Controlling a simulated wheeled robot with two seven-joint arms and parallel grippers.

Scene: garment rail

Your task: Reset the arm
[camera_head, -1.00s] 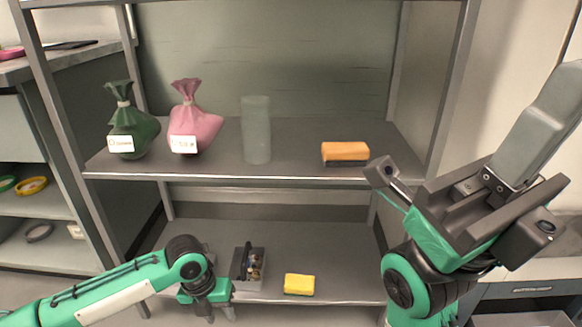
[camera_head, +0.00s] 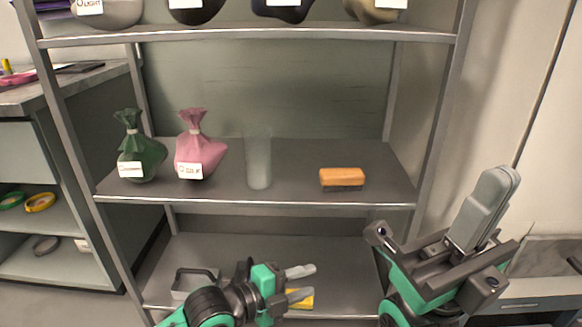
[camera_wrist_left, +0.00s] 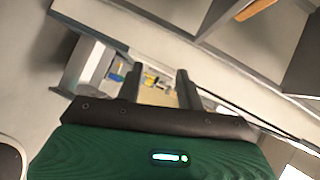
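My left gripper (camera_head: 308,281) is in front of the lower shelf in the head view, with its two grey fingers pointing right and a gap between them. It is open and nothing shows between the fingers. Its fingers also stand apart in the left wrist view (camera_wrist_left: 158,72). They partly hide a yellow block (camera_head: 304,301) on the lower shelf.
The metal rack's middle shelf (camera_head: 290,196) bears a green bag (camera_head: 141,158), a pink bag (camera_head: 199,157), a translucent cylinder (camera_head: 258,165) and an orange brush (camera_head: 341,178). A grey bin (camera_head: 194,281) is on the lower shelf. Cabinets flank the rack.

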